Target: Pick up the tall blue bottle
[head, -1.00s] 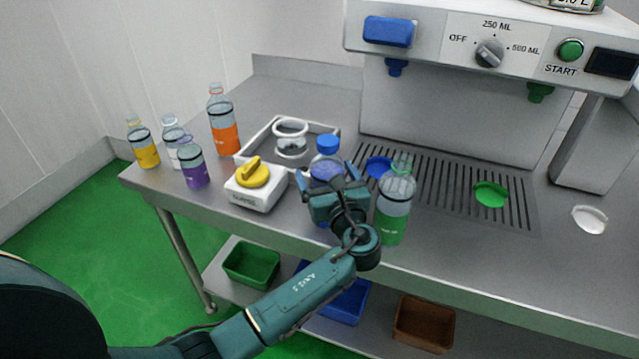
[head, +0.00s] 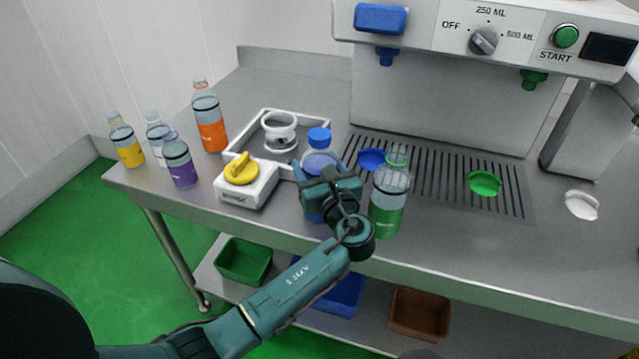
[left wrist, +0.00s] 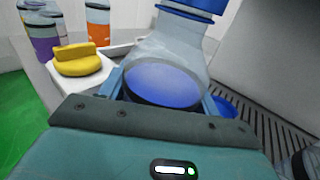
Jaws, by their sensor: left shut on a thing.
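The tall blue bottle (head: 319,147) has a blue cap and stands upright near the front of the steel table, behind my left gripper. My left gripper (head: 320,180) is shut on it, with one finger on each side of its body. In the left wrist view the bottle (left wrist: 170,50) fills the middle, between the gripper's fingers (left wrist: 163,85). My right gripper is not in view.
A green-labelled bottle (head: 388,205) stands close on the right. A white device with a yellow knob (head: 242,168) and a white tray (head: 237,152) stand on the left. Further left are orange (head: 209,120), purple (head: 180,165) and yellow (head: 126,145) bottles. The dispenser (head: 440,90) rises behind.

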